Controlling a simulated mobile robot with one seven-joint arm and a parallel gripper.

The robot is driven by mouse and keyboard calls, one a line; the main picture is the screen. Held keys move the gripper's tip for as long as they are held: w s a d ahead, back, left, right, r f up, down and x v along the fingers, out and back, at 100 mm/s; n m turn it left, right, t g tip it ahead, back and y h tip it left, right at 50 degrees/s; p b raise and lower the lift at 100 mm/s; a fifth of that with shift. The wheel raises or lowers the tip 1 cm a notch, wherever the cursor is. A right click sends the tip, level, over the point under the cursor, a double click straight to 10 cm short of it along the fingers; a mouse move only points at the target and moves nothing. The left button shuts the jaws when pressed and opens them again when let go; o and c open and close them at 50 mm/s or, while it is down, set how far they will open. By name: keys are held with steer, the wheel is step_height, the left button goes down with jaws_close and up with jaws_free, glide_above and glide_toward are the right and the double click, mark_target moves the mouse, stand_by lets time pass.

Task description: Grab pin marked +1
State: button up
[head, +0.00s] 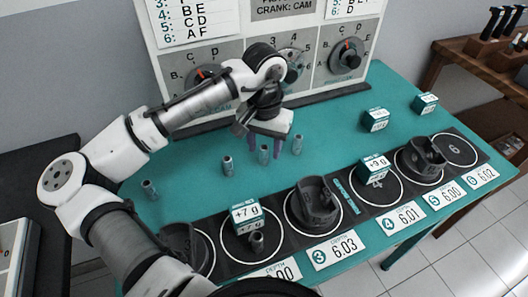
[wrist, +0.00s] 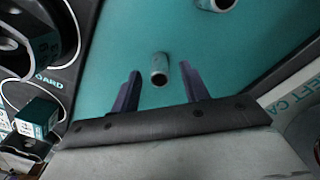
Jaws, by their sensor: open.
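Several small grey cylindrical pins stand on the teal table (head: 325,145). One pin (head: 263,155) stands below my gripper (head: 264,146), between the purple fingers. In the wrist view this pin (wrist: 159,70) shows between the tips of my gripper (wrist: 159,71), with a gap on each side. My gripper is open and empty. Other pins stand at the left (head: 149,189), left of my gripper (head: 228,166) and just right of it (head: 297,145). Their marks are too small to read, so I cannot tell which is +1.
A black mat (head: 335,207) with ringed, numbered places runs along the front, holding dark pistons (head: 315,203) and boxes marked +7 g (head: 245,212) and +9 g (head: 375,165). Two more teal boxes (head: 375,120) (head: 425,103) stand at the right. A dial panel (head: 225,60) stands behind.

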steer(key=shift+f, duration=1.35)
jaws_close()
